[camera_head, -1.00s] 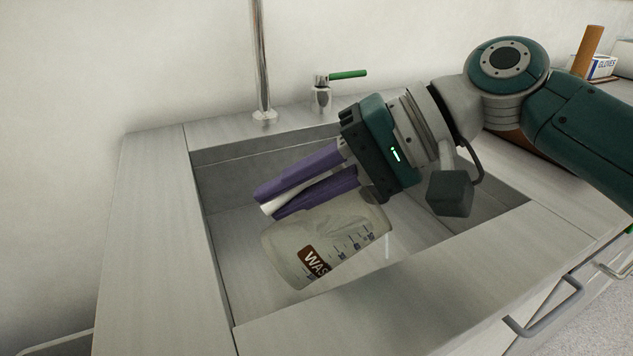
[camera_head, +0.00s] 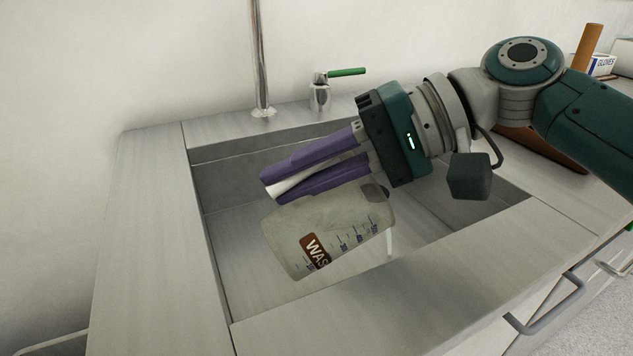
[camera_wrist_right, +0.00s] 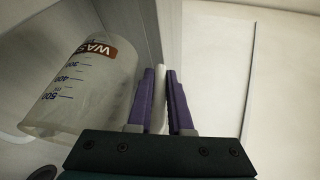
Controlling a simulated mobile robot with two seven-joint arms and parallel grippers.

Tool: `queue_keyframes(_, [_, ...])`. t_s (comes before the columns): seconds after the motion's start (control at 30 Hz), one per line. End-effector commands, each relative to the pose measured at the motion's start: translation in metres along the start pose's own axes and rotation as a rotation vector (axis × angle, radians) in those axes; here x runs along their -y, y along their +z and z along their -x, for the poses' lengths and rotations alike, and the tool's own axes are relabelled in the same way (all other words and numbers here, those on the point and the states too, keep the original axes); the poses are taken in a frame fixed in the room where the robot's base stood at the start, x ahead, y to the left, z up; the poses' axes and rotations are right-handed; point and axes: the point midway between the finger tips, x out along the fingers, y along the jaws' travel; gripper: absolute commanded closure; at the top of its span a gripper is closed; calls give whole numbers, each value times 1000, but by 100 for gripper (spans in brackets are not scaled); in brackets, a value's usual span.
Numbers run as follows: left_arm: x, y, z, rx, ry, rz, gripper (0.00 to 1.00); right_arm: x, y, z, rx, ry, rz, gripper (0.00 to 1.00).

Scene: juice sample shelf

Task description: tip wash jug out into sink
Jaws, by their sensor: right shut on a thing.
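The wash jug (camera_head: 318,233) is a translucent beaker-like jug with a brown "WAS" label and volume marks. My right gripper (camera_head: 272,187) has purple fingers shut on the jug's white handle. The right wrist view also shows the jug (camera_wrist_right: 92,80) left of the fingers (camera_wrist_right: 160,75), with the handle between them. My left gripper is not in view.
A chrome tap (camera_head: 260,70) rises behind the sink, beside a green-levered valve (camera_head: 321,95). The sink has a grey rim (camera_head: 150,220) around it. A glove box (camera_head: 602,66) and a brown cylinder (camera_head: 587,48) stand at the far right. Drawer handles (camera_head: 548,312) stick out at front right.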

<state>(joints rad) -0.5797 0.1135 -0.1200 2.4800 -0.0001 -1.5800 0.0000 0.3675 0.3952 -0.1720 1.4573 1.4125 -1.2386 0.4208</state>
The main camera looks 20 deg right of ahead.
Motion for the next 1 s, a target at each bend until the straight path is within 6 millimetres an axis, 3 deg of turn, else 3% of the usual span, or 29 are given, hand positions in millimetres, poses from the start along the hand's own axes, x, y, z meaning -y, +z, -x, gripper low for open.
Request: queue_keyframes(1.0, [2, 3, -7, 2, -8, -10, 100, 4, -4, 12, 14, -74, -28, 100])
